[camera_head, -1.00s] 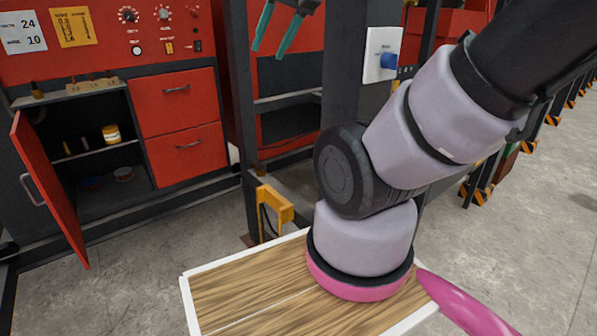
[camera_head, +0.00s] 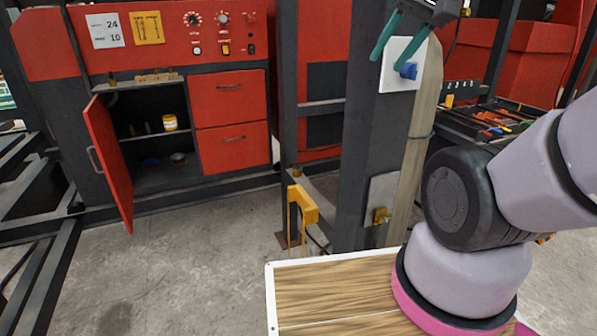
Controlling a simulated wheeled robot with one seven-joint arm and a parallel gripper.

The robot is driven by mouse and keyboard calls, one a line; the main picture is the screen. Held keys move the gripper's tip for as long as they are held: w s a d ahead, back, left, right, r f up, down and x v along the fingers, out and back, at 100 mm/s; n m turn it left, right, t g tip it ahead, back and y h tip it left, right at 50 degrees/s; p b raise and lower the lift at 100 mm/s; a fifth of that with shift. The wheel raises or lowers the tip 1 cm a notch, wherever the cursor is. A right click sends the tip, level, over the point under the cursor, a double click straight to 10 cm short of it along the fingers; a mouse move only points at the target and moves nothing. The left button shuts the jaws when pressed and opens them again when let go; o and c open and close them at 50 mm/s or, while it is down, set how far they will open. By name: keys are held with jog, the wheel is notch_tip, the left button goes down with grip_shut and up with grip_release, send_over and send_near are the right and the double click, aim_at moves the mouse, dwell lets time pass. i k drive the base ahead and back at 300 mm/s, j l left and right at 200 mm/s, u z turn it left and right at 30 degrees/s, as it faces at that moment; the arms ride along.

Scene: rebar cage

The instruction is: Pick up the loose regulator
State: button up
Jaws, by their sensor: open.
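My gripper (camera_head: 392,63) hangs at the top right of centre with its two teal fingers apart and nothing between them. Behind it, a blue knob (camera_head: 406,71) sticks out of a white plate (camera_head: 401,87) on a dark post. The red control panel (camera_head: 226,32) at the upper left carries two round dials, the left one (camera_head: 192,19) and the right one (camera_head: 223,18), with small switches below. I cannot tell which part is the loose regulator. Whether my fingers touch the plate is also unclear.
A tool rack (camera_head: 490,122) is at the right. The concrete floor (camera_head: 190,275) is clear at the left.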

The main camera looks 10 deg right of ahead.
aim_at(297, 168)
jog(key=z, duration=0.5)
jog(key=j+z, duration=0.15)
jog(key=z, duration=0.35)
jog(key=j+z, duration=0.1)
jog(key=z, duration=0.4)
jog(key=j+z, duration=0.1)
jog(key=z, duration=0.4)
jog(key=j+z, duration=0.1)
jog(key=z, duration=0.9)
jog(key=k+j+z, duration=0.1)
jog(key=z, duration=0.9)
jog(key=k+j+z, duration=0.1)
jog(key=k+z, duration=0.55)
jog(key=k, duration=0.15)
jog(key=k+z, duration=0.25)
jog(key=k, duration=0.2)
jog(key=k+z, duration=0.3)
jog(key=k, duration=0.2)
jog(key=k+u, duration=0.15)
jog(key=u, duration=0.25)
jog(key=k+j+u, duration=0.15)
jog(key=u, duration=0.25)
jog(key=k+j+u, duration=0.15)
jog(key=u, duration=1.85)
